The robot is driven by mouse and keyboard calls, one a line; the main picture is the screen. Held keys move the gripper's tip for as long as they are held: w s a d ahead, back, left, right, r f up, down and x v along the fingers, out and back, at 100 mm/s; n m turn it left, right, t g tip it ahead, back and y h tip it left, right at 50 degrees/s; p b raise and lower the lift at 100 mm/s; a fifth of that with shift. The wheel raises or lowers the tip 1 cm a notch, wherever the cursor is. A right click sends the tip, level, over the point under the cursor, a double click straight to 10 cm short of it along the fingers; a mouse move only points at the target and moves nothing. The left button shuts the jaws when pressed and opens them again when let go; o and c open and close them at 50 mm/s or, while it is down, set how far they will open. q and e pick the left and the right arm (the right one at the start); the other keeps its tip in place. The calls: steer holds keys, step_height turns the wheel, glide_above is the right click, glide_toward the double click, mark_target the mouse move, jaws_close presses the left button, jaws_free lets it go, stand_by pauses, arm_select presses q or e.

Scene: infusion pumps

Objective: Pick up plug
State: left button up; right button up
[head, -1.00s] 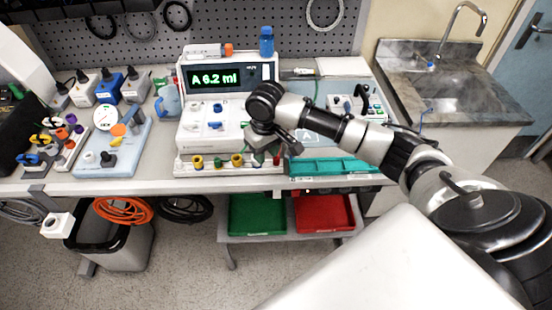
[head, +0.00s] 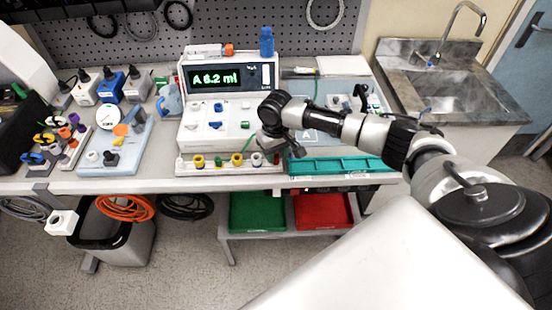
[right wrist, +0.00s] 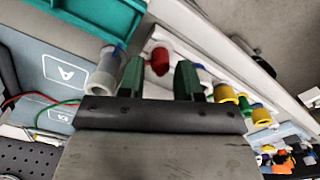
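My right gripper (head: 290,150) is over the right end of this row. In the right wrist view, the two green fingers of this gripper (right wrist: 160,78) are apart, with a red plug (right wrist: 159,60) showing in the gap, beyond them. I cannot tell how far it is from the tips. A grey-white plug (right wrist: 103,72) is left of the fingers. My left gripper is out of view.
The pump (head: 225,78) reads "A 6.2 ml" behind the rack. A teal tray (head: 340,165) lies right of the gripper. A gauge block (head: 110,145) stands left of the rack. A sink (head: 450,80) is at the far right. Green and red bins are below the bench.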

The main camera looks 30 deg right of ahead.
steer(key=shift+f, duration=1.1)
jaws_close()
